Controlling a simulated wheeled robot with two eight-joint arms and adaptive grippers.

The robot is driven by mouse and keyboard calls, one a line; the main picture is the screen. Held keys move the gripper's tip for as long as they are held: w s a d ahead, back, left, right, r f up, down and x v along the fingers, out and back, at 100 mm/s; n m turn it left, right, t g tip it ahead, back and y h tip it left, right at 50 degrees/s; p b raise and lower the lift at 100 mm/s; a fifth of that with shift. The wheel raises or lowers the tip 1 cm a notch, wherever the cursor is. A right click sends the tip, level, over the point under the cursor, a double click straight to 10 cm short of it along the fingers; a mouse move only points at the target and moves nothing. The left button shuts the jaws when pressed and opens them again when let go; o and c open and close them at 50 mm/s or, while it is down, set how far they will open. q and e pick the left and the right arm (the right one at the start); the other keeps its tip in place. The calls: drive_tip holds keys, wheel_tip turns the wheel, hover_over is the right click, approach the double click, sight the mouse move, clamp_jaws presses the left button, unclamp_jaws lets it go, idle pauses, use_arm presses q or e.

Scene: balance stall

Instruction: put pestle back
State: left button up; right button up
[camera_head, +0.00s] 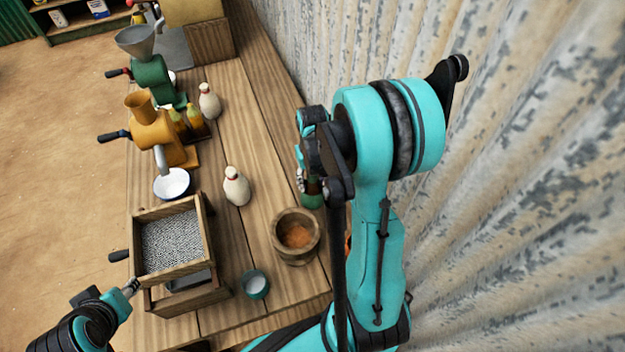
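A wooden mortar (283,250) with orange-brown powder inside stands on the bench, right of centre. I cannot make out a pestle in it or elsewhere. My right arm reaches over the bench from the bottom right, and its gripper (306,182) points down just behind the mortar. The arm's own links partly cover this gripper, so its fingers and anything between them are unclear. A dark green object (312,198) shows at its lower end, partly hidden.
A wooden box of grey grains (208,238) stands at the left front, with a small green cup (254,284) beside it. White bottles (237,188), an orange grinder (152,128), a green grinder (150,75) and a bowl (173,184) stand farther back. A corrugated wall (520,180) bounds the right.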

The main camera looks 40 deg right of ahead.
drive_tip(key=shift+r, duration=0.1)
drive_tip(key=shift+r+p, duration=0.3)
wheel_tip(320, 180, up, 12)
drive_tip(key=p, duration=0.3)
drive_tip(key=shift+f, duration=0.25)
drive_tip(key=s+a+r+n+t, duration=0.1)
drive_tip(key=s+a+r+t, duration=0.2)
drive_tip(key=a, duration=0.5)
drive_tip(key=s+a+r+n+t, duration=0.2)
drive_tip(key=s+a+r+t, duration=0.1)
drive_tip(key=a, duration=0.6)
drive_tip(key=shift+r+n+t, duration=0.3)
drive_tip(key=shift+r+t, duration=0.3)
drive_tip(key=shift+r, duration=0.05)
drive_tip(key=shift+w, duration=0.1)
wheel_tip(320, 180, down, 7)
drive_tip(key=b, duration=0.6)
drive_tip(key=shift+r, duration=0.15)
